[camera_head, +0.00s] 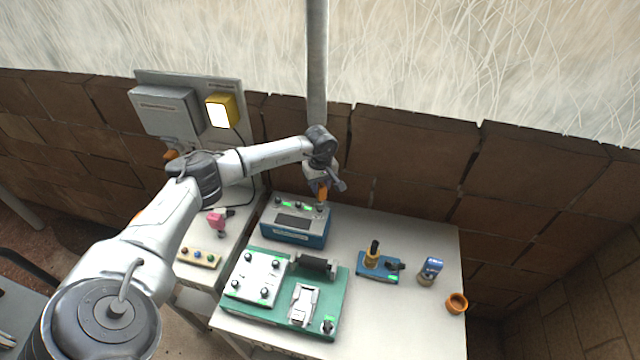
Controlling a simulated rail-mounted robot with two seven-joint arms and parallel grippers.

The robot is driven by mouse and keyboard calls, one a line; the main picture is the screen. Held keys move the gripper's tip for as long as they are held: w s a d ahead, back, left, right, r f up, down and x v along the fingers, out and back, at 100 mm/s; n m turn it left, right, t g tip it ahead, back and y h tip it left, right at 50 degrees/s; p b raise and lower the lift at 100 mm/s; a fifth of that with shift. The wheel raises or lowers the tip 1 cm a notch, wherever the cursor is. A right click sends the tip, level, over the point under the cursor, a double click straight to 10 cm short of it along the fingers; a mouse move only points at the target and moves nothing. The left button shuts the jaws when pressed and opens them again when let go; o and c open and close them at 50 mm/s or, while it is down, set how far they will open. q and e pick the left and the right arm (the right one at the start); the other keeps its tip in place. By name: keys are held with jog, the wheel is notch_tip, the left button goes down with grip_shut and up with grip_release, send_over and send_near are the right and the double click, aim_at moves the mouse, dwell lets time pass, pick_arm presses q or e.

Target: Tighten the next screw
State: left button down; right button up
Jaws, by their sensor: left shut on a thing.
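My left gripper (325,184) is shut on a small orange-handled tool (322,194), held upright over the back right of the blue and grey box (293,237). The tool's lower end is close to the rightmost dark screw-like knob on the box's top; I cannot tell whether they touch. Several such knobs and green lights line that top. A white plate (257,278) with dark screw-like knobs at its corners sits on a green board (283,319) in front of the box. My right gripper is not in view.
A blue stand (378,267) with a dark upright handle, a blue and white container (430,270) and an orange ring-shaped cup (456,303) stand on the right. The front right table is clear.

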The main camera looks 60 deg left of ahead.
pick_arm(q)
jog(key=n+p, duration=0.1)
jog(key=n, duration=0.4)
jog(key=shift+r+n, duration=0.15)
jog(key=shift+n, duration=0.25)
jog(key=n+p, duration=0.2)
jog(key=n, duration=0.3)
jog(key=shift+n, duration=0.4)
jog(key=n+p, duration=0.2)
jog(key=n, duration=0.3)
jog(key=shift+n+p, duration=0.4)
jog(key=n+p, duration=0.1)
jog(key=n, duration=0.3)
jog(key=shift+p, duration=0.35)
jog(key=shift+n, duration=0.5)
jog(key=shift+f, duration=0.2)
jog(key=shift+f+b, duration=0.95)
jog(key=shift+f, duration=0.05)
